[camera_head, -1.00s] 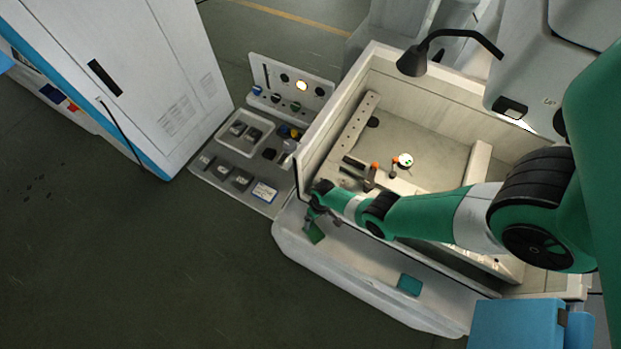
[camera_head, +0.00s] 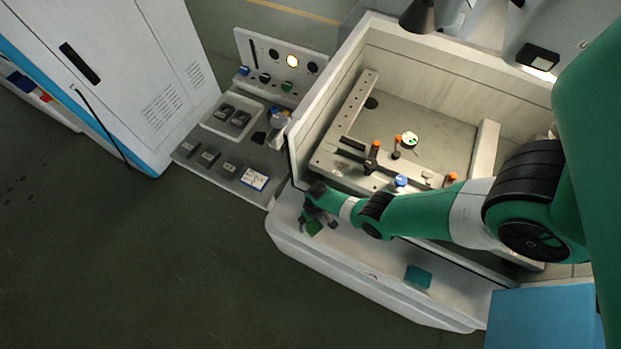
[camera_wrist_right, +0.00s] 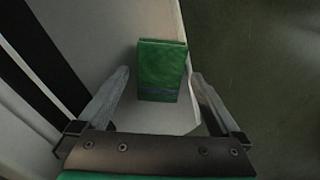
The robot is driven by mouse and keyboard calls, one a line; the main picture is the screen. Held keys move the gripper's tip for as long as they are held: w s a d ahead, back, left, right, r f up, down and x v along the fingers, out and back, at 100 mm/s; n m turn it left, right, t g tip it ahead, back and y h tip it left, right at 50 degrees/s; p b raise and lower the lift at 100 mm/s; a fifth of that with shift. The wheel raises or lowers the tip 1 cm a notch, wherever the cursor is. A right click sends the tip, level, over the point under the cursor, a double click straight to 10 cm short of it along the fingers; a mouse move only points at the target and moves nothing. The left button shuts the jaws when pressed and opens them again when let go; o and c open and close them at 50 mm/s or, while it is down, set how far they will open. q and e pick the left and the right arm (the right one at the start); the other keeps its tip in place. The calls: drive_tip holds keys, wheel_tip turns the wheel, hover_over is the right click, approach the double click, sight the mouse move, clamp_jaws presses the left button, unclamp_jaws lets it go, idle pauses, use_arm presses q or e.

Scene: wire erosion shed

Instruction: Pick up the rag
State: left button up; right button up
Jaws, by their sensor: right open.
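The rag (camera_head: 314,228) is a green folded cloth lying on the pale front ledge of the machine, partly hidden by my right gripper in the head view. In the right wrist view the rag (camera_wrist_right: 162,70) shows as a green rectangle with a dark stripe near its lower end. My right gripper (camera_head: 317,218) is over the rag; in the wrist view its two fingers (camera_wrist_right: 160,74) are spread, one on each side of the cloth, with gaps between. Whether the fingertips are down at the cloth's height is unclear. My left gripper is not in view.
A teal block (camera_head: 418,276) lies farther right on the front ledge (camera_head: 345,262). The machine's open tub (camera_head: 440,120) with clamps lies behind my right arm. A tray (camera_head: 228,118) with dark parts and a control panel (camera_head: 283,62) stand left of it. The ledge drops to the floor.

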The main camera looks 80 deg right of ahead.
drive_tip(key=shift+f, duration=0.65)
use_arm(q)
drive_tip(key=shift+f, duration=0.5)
use_arm(e)
drive_tip(key=shift+w+r, duration=0.1)
drive_tip(key=shift+r, duration=0.1)
drive_tip(key=c, duration=1.4)
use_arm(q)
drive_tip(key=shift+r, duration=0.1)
use_arm(e)
drive_tip(key=shift+r, duration=0.1)
